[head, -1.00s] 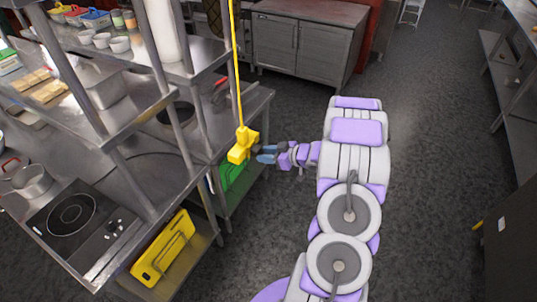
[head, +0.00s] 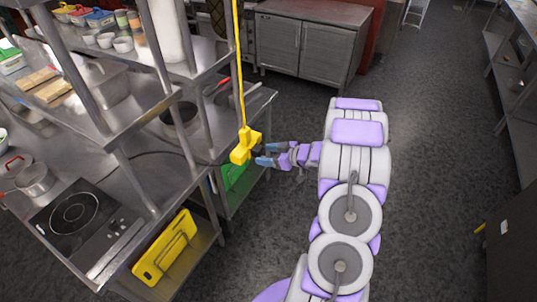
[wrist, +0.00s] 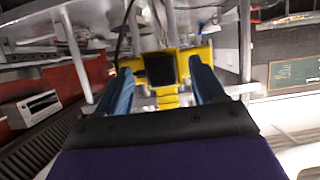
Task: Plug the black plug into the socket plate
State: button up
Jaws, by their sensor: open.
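The yellow socket block (head: 244,146) hangs from a yellow cord above the right edge of the steel counter. It also shows in the wrist view (wrist: 184,62), straight ahead. A black square shape, seemingly the black plug (wrist: 160,69), sits against the block's near face. I cannot tell how deep it is in. My gripper (head: 260,155) is just right of the block, open. In the wrist view its two blue fingers (wrist: 162,85) stand apart on either side of the black plug, with gaps visible.
A steel shelf unit with a counter (head: 150,180) stands at the left. It carries an induction hob (head: 72,213) and pots. A yellow cutting board (head: 165,248) and a green one (head: 236,174) are below. The dark floor (head: 430,150) to the right is clear.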

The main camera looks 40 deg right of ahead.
jog(key=v, duration=1.7)
jog(key=shift+d, duration=0.15)
